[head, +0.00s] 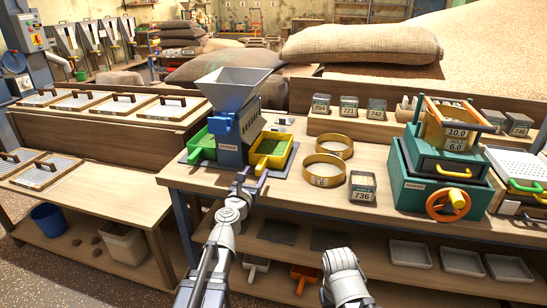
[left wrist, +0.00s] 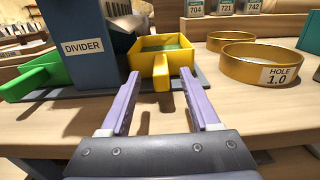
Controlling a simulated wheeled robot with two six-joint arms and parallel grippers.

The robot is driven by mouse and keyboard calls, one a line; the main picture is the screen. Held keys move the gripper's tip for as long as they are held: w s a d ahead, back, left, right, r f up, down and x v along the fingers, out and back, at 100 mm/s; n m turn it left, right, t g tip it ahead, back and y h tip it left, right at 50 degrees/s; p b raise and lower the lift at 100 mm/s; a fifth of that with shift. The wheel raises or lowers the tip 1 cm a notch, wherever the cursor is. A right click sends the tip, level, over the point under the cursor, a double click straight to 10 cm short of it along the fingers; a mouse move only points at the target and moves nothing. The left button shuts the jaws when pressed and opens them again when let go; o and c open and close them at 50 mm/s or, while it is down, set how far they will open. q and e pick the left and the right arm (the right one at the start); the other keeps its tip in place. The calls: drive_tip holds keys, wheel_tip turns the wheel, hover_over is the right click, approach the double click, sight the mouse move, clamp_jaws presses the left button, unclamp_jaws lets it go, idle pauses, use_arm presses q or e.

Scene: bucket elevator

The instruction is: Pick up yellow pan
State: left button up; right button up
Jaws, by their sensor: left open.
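The yellow pan (head: 271,149) sits at the right side of the blue divider (head: 233,115) on its grey base, with dark contents that look like grain or seeds inside. In the left wrist view the yellow pan (left wrist: 172,60) lies just ahead, its stub handle pointing toward me. My left gripper (head: 252,180) is open, its two purple fingers (left wrist: 160,100) apart and short of the handle, with nothing between them. A green pan (head: 203,146) sits at the divider's left side. My right arm shows at the bottom of the head view, but its gripper fingers do not show.
Two brass sieve rings (head: 324,170) stand right of the yellow pan, with a clear sample box marked 736 (head: 362,186) beside them. A green machine with an orange handwheel (head: 448,204) stands further right. The table's front edge is below my left gripper.

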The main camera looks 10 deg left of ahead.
sight(265, 156)
use_arm(q)
drive_tip(key=shift+w+d, duration=0.2)
drive_tip(key=shift+w, duration=3.45)
drive_tip(key=shift+s+r, duration=0.1)
drive_tip(key=shift+c, duration=0.3)
clamp_jaws()
